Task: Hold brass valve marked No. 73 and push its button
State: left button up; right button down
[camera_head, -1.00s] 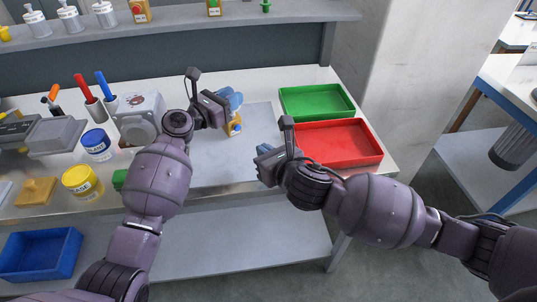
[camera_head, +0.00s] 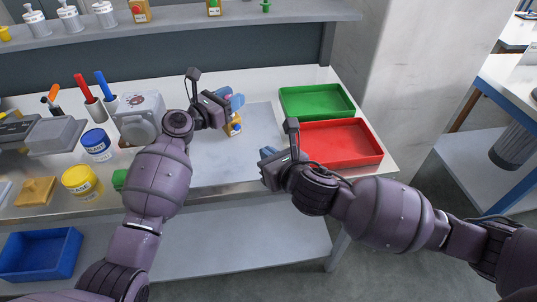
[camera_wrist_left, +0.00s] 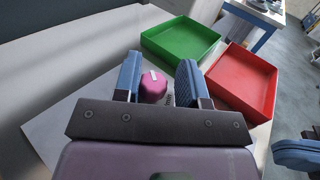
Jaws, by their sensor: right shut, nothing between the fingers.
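In the left wrist view, a magenta knob (camera_wrist_left: 153,87) with a small white label sits between the blue fingers of my left gripper (camera_wrist_left: 160,75). A gap shows at the knob's right, and whether the fingers press on anything lower is hidden. My right gripper (camera_head: 266,153) is shut and empty, in front and to the right of the valve, beside the red tray.
A green tray (camera_head: 317,88) and a red tray (camera_head: 378,155) lie at the right. The grey mat (camera_head: 262,116) is clear right of the valve.

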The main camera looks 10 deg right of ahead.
pick_arm(q)
jog(key=o, duration=0.3)
jog(key=shift+f, duration=0.5)
pick_arm(e)
jog(key=shift+f, duration=0.15)
pick_arm(q)
jog(key=shift+r, duration=0.1)
jog(key=shift+a, duration=0.1)
jog(key=v, duration=1.2)
jog(key=shift+s, duration=0.15)
pick_arm(e)
jog(key=shift+a, duration=0.1)
